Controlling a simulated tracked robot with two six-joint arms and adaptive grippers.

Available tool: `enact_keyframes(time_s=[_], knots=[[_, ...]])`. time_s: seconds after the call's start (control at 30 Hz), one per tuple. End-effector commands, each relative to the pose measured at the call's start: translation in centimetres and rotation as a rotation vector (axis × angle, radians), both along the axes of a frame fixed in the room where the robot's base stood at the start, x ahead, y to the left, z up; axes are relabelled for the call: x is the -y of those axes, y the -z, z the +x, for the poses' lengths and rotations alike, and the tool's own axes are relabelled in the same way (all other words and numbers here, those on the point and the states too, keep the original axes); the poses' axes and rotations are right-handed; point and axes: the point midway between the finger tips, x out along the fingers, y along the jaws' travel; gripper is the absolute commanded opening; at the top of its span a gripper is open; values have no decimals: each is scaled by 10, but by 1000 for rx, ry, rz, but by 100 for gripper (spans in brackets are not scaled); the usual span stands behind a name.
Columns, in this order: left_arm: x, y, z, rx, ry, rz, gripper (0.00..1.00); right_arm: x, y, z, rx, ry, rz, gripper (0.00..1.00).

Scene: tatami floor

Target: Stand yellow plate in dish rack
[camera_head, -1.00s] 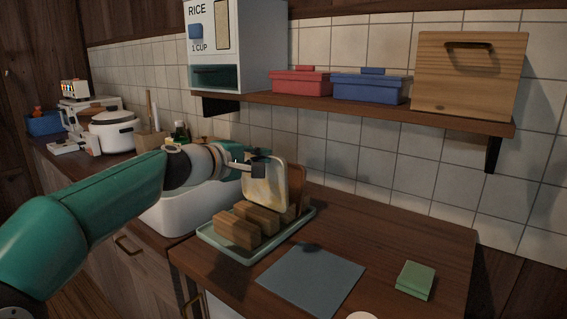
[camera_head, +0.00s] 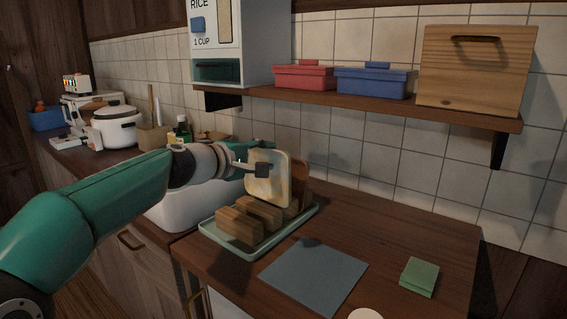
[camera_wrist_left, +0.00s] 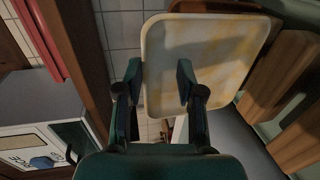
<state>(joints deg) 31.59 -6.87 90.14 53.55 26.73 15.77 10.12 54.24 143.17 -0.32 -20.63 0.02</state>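The yellow plate (camera_head: 268,184) is a pale, rounded square with yellowish mottling. It stands upright at the dish rack (camera_head: 240,255), a pale green tray with several wooden blocks. Its lower edge is beside the blocks; how it is seated there is partly hidden. My left gripper (camera_head: 262,170) is at the plate's upper part. In the left wrist view the fingers (camera_wrist_left: 160,85) are spread with a clear gap; one overlaps the plate's face (camera_wrist_left: 205,60) and the other is by its left edge. A brown plate (camera_head: 301,175) stands behind the yellow one. My right gripper is not in view.
A blue-grey mat (camera_head: 313,277) and a green sponge-like block (camera_head: 419,275) lie on the counter to the right. A shelf (camera_head: 350,103) with red and blue boxes runs above. A white basin (camera_head: 185,208) is behind my left arm. The right counter is mostly clear.

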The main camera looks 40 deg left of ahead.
Motion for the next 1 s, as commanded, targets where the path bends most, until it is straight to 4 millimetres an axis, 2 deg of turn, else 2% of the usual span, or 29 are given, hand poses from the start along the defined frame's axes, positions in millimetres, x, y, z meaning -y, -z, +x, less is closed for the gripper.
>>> enact_keyframes(time_s=[0.13,0.27,0.5,0.7,0.83,1.0], knots=[[1,-1,-5,0,1,0,35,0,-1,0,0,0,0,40],[2,-6,-21,1,-2,1,35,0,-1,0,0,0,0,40],[6,-16,-67,2,-6,2,35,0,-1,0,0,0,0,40],[10,-22,-98,1,-5,1,35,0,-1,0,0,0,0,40],[12,-24,-108,1,-2,1,35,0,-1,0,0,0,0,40],[13,-25,-111,1,-1,1,35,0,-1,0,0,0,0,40]])
